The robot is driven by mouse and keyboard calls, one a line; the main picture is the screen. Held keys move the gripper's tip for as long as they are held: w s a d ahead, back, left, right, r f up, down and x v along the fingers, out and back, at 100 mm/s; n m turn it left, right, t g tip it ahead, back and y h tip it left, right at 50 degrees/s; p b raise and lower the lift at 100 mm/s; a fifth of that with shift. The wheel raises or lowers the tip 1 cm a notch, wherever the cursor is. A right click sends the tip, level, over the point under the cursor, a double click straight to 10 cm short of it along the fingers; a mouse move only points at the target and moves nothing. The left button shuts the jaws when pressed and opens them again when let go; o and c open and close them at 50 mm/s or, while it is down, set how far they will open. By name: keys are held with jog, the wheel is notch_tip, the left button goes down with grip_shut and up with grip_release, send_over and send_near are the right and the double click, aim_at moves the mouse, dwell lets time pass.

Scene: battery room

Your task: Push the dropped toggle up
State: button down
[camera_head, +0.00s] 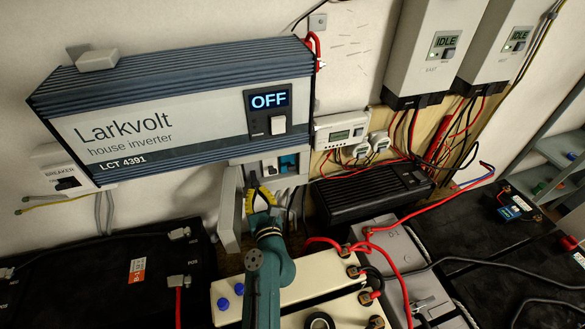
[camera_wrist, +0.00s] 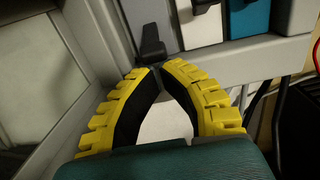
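A grey switch box (camera_head: 304,174) is mounted under the inverter, with a white module and a teal module (camera_head: 289,163) in its front. In the wrist view a dark toggle (camera_wrist: 151,42) hangs low at the left of the modules. A second dark toggle (camera_wrist: 205,5) sits higher, on the white module (camera_wrist: 200,30), at the top edge. My gripper (camera_wrist: 160,67) has yellow ribbed fingers with black inner pads; the tips come together just below the low toggle. It appears empty, and contact with the toggle cannot be told. My gripper also shows in the head view (camera_head: 260,190), in front of the box.
The inverter (camera_head: 165,120) reads OFF above. An open grey door or panel (camera_wrist: 35,80) stands left of my gripper. A cream battery (camera_head: 320,270) with red cables lies below, and a black finned unit (camera_head: 370,192) is to the right.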

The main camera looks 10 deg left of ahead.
jog(key=shift+s+d+r+p, duration=0.1)
jog(key=shift+r+p, duration=1.05)
jog(key=shift+r, duration=0.25)
jog(key=shift+s+f, duration=0.1)
jog(key=shift+f, duration=0.2)
jog(key=f+p+v, duration=0.1)
jog(key=p+v, duration=0.2)
jog(key=v, duration=0.4)
jog(key=shift+s+d, duration=0.2)
dwell(0.6)
dwell(0.4)
